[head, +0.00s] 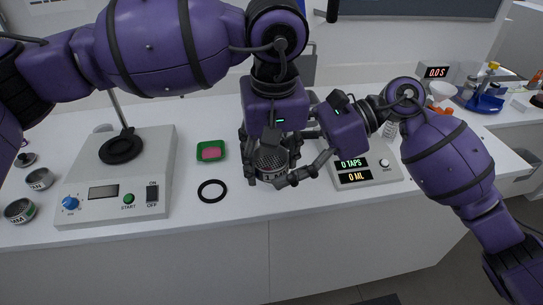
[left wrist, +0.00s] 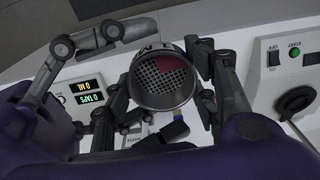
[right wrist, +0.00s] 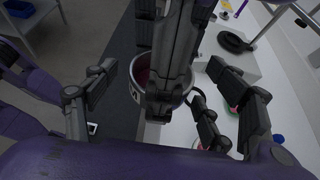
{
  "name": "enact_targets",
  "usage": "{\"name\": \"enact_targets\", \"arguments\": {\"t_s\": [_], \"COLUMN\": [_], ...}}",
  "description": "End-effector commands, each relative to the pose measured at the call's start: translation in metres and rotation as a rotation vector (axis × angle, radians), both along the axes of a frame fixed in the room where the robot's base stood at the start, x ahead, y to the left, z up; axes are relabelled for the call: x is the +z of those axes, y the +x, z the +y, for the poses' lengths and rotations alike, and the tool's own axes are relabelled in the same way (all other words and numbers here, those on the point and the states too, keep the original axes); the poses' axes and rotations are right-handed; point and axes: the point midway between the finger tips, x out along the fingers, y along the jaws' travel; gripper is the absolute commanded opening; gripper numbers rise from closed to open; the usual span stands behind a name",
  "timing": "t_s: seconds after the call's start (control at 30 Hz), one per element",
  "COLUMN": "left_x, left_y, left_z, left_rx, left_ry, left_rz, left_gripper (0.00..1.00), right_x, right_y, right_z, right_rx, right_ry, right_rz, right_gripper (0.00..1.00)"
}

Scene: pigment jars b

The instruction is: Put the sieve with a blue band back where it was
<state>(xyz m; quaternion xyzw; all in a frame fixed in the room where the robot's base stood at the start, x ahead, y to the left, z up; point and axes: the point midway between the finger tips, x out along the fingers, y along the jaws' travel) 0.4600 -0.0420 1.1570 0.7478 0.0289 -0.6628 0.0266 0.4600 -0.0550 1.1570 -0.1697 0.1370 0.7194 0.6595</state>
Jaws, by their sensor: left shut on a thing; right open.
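A round metal sieve (head: 271,161) with a mesh and dark lettering on its pale side is in the middle of the head view, above the worktop. It also shows in the left wrist view (left wrist: 164,82) and, partly covered by dark fingers, in the right wrist view (right wrist: 143,70). No blue band is clear on it. My left gripper (head: 268,150) is shut on this sieve. A dark red patch shows at its mesh; I cannot tell whether it lies inside or behind. My right gripper (head: 300,176) is open, its fingers spread close around the sieve; contact is unclear.
Two more sieves, one plain-looking (head: 40,179) and one greenish (head: 19,211), stand at the far left beside a shaker (head: 100,190). A green tray with pink powder (head: 211,151) and a black ring (head: 212,190) lie between the shaker and my grippers. A counter device (head: 368,178) stands right.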

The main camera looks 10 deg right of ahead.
Motion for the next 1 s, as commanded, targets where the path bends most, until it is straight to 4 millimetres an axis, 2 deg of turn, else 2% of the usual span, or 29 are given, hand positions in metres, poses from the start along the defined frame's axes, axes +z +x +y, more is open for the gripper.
{"name": "enact_targets", "arguments": {"t_s": [0.17, 0.5, 0.7, 0.77, 0.87, 1.0], "left_x": [0.000, 0.000, 0.000, 0.000, 0.000, 0.000], "left_y": [0.000, 0.000, 0.000, 0.000, 0.000, 0.000], "left_z": [0.000, 0.000, 0.000, 0.000, 0.000, 0.000], "left_rx": [0.000, 0.000, 0.000, 0.000, 0.000, 0.000], "left_ry": [0.000, 0.001, 0.001, 0.001, 0.001, 0.001], "left_rz": [-0.001, -0.001, -0.001, 0.000, 0.000, 0.000], "left_gripper": [0.20, 0.20, 0.20, 0.20, 0.20, 0.20], "right_x": [0.011, 0.041, 0.047, 0.042, 0.020, -0.035], "right_y": [0.003, 0.007, 0.008, 0.006, -0.001, -0.028], "right_z": [-0.024, -0.086, -0.104, -0.107, -0.109, -0.104], "right_rx": [-0.005, -0.002, -0.002, -0.004, -0.012, -0.018], "right_ry": [-0.003, -0.001, 0.000, 0.001, 0.013, 0.071], "right_rz": [-0.001, 0.000, 0.004, 0.017, 0.068, 0.208], "right_gripper": [0.76, 0.76, 0.76, 0.76, 0.76, 0.76]}}
